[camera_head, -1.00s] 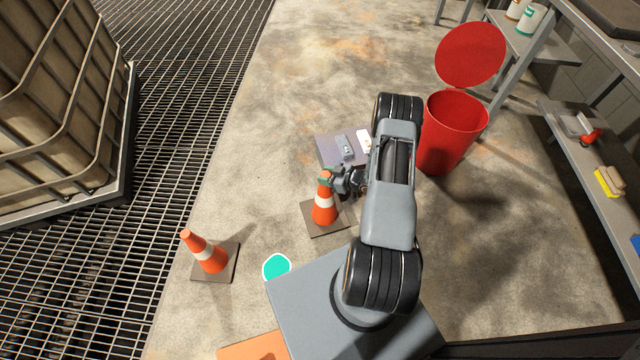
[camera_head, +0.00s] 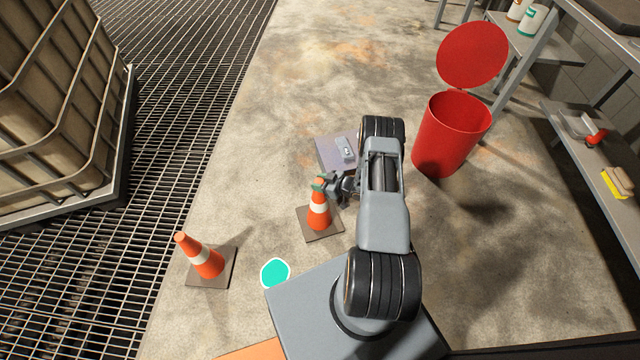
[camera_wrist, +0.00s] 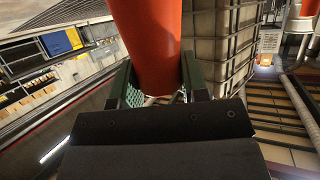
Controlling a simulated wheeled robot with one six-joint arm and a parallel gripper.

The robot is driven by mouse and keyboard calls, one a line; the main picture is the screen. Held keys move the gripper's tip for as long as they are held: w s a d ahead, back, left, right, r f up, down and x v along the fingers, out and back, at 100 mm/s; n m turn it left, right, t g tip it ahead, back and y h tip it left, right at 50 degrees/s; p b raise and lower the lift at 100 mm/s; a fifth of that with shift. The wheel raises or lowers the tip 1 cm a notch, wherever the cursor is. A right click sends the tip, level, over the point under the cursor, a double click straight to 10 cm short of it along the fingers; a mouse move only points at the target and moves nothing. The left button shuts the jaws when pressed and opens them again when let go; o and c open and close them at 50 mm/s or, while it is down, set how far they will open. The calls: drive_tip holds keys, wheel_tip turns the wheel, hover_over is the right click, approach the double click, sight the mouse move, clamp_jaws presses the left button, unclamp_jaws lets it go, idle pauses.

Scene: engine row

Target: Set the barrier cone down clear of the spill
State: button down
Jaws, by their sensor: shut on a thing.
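An orange cone with a white band and a dark square base (camera_head: 319,217) stands upright left of my arm. My gripper (camera_head: 321,185) is shut on the cone's top. In the wrist view the orange cone (camera_wrist: 150,40) rises between my gripper's green fingers (camera_wrist: 157,85). I cannot tell whether its base touches the floor. The spill, seemingly the teal patch with a white edge (camera_head: 275,272), lies on the floor below and left of the held cone, apart from its base. A second orange cone (camera_head: 205,262) stands left of the patch.
A grey mat (camera_head: 326,153) with a small grey item on it lies just behind the held cone. A red bin (camera_head: 447,135) stands right of my arm. Shelving (camera_head: 585,150) lines the right. A caged tank (camera_head: 60,110) stands on grating at the left. The floor toward the back is open.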

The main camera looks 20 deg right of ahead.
drive_tip(key=c, duration=1.1)
unclamp_jaws()
drive_tip(key=shift+f, duration=0.1)
drive_tip(key=o, duration=0.5)
drive_tip(key=shift+c, duration=0.2)
drive_tip(key=shift+r, duration=0.3)
drive_tip(key=p+v, duration=0.3)
drive_tip(key=v, duration=0.9)
drive_tip(key=shift+f, duration=0.15)
